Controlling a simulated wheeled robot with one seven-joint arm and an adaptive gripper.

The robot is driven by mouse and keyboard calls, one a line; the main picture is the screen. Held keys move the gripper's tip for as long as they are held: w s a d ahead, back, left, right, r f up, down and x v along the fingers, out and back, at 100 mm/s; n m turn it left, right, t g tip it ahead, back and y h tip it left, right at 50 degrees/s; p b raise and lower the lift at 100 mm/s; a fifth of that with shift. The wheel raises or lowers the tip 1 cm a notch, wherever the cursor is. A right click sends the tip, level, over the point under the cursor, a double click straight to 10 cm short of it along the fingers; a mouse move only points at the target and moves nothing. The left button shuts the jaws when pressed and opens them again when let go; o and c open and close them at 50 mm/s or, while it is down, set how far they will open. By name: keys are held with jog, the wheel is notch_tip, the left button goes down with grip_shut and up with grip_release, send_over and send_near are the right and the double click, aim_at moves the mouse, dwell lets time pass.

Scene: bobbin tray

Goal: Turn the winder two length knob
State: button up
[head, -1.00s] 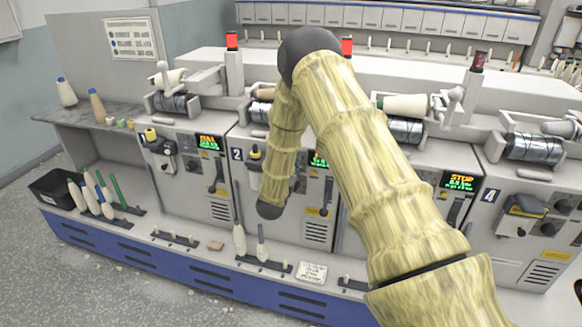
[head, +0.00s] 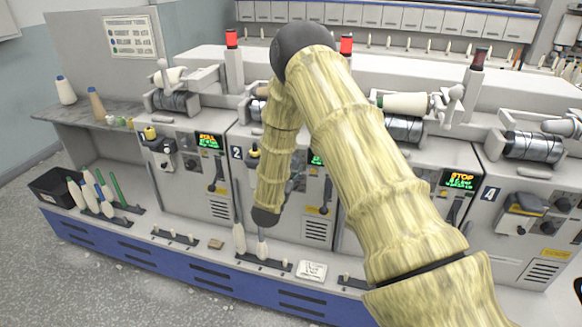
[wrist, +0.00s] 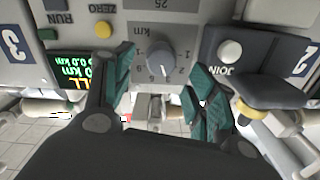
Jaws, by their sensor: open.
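The winder two length knob (wrist: 160,58) is a round grey knob on a light panel marked km, seen upside down in the wrist view. My gripper (wrist: 161,72) is open, with one dark green ridged finger on each side of the knob. The fingers appear apart from it, with a gap on both sides. The knob's exact setting is too small to read. The 2 plate (wrist: 303,62) is at the right edge of the wrist view. In the head view, the 2 plate (head: 237,153) shows left of my arm, which hides most of winder two's panel.
In the wrist view, a yellow button (wrist: 103,29) and the display (wrist: 78,70) lie left of the knob. The JOIN button (wrist: 230,50) and a dark lever arm (wrist: 268,92) lie right. In the head view, bobbins stand on the low ledge below the winders.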

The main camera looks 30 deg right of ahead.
jog(key=v, duration=0.8)
jog(key=shift+s, duration=0.2)
jog(key=shift+a, duration=0.1)
